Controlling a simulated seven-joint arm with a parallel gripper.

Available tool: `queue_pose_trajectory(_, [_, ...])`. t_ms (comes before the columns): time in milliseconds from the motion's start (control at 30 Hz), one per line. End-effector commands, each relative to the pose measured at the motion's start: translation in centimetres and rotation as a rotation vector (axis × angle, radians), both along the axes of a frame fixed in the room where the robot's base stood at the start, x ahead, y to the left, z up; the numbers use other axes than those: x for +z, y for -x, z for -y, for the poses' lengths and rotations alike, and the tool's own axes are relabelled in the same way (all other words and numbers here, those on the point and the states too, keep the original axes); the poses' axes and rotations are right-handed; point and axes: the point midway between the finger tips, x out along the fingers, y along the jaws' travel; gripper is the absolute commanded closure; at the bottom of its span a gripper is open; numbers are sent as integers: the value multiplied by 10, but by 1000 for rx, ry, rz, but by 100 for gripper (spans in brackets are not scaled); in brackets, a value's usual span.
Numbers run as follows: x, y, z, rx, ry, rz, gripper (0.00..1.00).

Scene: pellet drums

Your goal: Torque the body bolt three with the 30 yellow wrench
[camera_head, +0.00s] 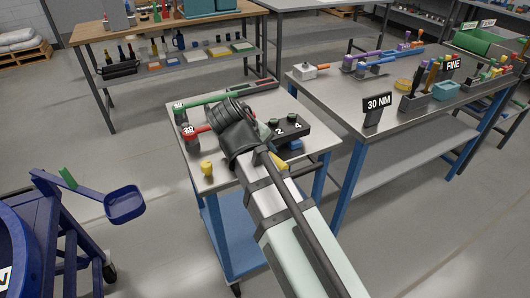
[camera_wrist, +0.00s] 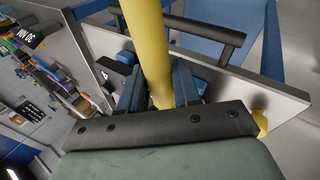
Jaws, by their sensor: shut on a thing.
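My gripper (camera_wrist: 158,92) is shut on the yellow wrench (camera_wrist: 150,35), whose shaft runs between the two fingers and out of the top of the wrist view. In the head view my wrist covers the fingers and most of the wrench. A black block (camera_head: 297,137) with bolts marked 2 and 4 stands on the small steel-topped table (camera_head: 180,151), just right of my wrist. Bolt three is not visible; my arm covers part of the block. A 30 NM sign (camera_head: 378,103) stands on the larger bench.
A green wrench (camera_head: 203,99) and a red wrench (camera_head: 196,130) lie on the small table, left of my wrist. A small yellow piece (camera_head: 207,168) is near its front-left edge. The larger steel bench (camera_head: 340,90) stands close on the right. A blue cart (camera_head: 70,215) is at left.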

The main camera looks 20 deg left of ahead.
Motion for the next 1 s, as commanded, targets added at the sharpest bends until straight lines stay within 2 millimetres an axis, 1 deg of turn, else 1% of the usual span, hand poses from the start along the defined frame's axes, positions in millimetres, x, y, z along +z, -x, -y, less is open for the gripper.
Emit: queue_pose_trajectory(1000, [0, 8, -6, -68, 0, 1, 100])
